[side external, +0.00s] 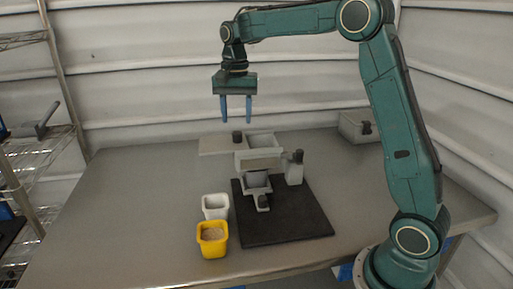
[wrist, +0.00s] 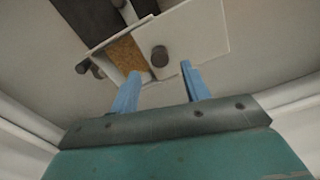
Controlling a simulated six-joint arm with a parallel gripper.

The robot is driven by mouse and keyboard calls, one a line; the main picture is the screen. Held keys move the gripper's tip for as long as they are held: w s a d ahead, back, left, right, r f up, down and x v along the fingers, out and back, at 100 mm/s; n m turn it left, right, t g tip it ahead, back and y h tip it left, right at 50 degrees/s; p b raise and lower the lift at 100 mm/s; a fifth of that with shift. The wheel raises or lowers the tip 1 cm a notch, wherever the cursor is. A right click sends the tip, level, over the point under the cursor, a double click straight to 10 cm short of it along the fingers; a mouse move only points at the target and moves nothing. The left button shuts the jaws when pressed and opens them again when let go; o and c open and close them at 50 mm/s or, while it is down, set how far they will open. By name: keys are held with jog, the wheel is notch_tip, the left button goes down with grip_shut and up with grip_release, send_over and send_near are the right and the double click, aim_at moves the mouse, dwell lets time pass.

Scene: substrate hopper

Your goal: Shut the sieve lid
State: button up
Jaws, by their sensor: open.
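The sieve lid (side external: 219,146) is a flat pale plate that sticks out to the left of the hopper (side external: 262,160) in the side view. A dark round knob (side external: 237,137) stands on it. Part of the hopper's top is uncovered beside the lid. In the wrist view, the lid (wrist: 200,32) and knob (wrist: 159,57) lie beside the opening, where brown substrate (wrist: 127,56) shows. My gripper (side external: 236,120) is open and empty, above the knob and apart from it. In the wrist view, the knob appears between the blue fingertips (wrist: 160,70).
The hopper stands on a black base (side external: 290,222). A white cup (side external: 215,207) and a yellow cup (side external: 212,240) with pale grains stand at its front left. A grey box (side external: 355,128) is at the back right. The table's left side is clear.

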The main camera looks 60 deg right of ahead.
aim_at(237, 132)
jog(key=shift+f, duration=2.4)
grip_shut()
